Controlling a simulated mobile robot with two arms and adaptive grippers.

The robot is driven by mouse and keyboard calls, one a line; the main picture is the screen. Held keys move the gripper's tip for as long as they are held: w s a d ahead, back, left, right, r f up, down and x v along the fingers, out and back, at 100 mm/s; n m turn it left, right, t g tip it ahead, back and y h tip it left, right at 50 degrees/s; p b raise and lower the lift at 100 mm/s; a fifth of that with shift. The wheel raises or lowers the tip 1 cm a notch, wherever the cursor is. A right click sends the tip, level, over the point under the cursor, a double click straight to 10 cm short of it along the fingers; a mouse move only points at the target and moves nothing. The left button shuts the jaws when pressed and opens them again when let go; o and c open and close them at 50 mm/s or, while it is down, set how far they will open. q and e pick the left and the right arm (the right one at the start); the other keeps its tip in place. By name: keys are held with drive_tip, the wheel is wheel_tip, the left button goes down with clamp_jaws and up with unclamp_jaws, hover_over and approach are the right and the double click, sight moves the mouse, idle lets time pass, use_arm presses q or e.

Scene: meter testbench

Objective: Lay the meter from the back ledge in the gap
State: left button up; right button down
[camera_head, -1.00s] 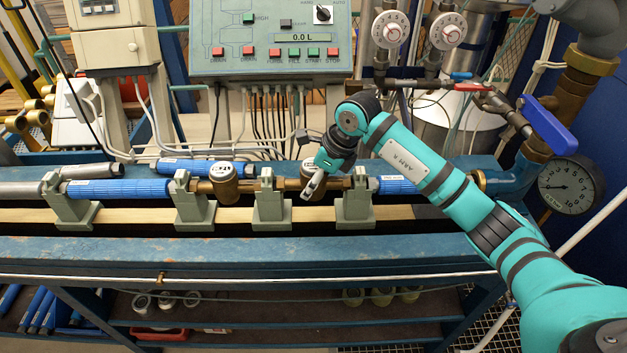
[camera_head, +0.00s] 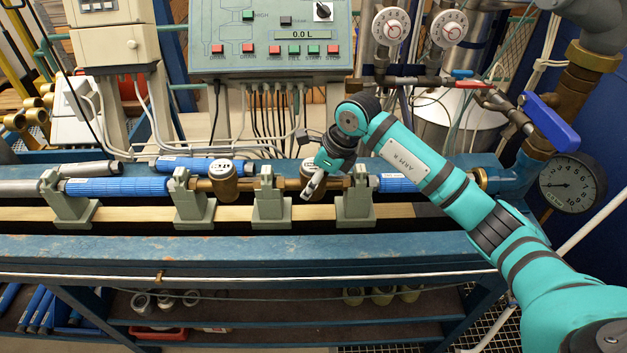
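My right gripper (camera_head: 312,188) points down at a brass meter (camera_head: 306,172) in the pipe row, between the two right-hand grey holders (camera_head: 271,207) (camera_head: 355,206). A pale finger crosses the meter's front; the arm partly hides the meter, and whether the fingers grip it is unclear. A second brass meter (camera_head: 223,182) with a white dial sits upright in the row to the left, between holders. No meter shows on the visible part of the ledge behind the row. My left gripper is out of view.
Blue pipe sleeves (camera_head: 117,187) (camera_head: 397,183) lie in line with the meters. Another blue sleeve (camera_head: 188,164) lies behind the row. A control panel (camera_head: 270,40) with hanging cables stands behind. A blue-handled valve (camera_head: 551,122) and pressure gauge (camera_head: 572,184) stand at right. The front rail is clear.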

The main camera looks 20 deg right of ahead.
drive_tip(key=shift+c, duration=1.2)
unclamp_jaws()
drive_tip(key=shift+r, duration=0.15)
drive_tip(key=shift+r+p, duration=2.8)
drive_tip(key=shift+r, duration=2.3)
drive_tip(key=shift+s, duration=0.1)
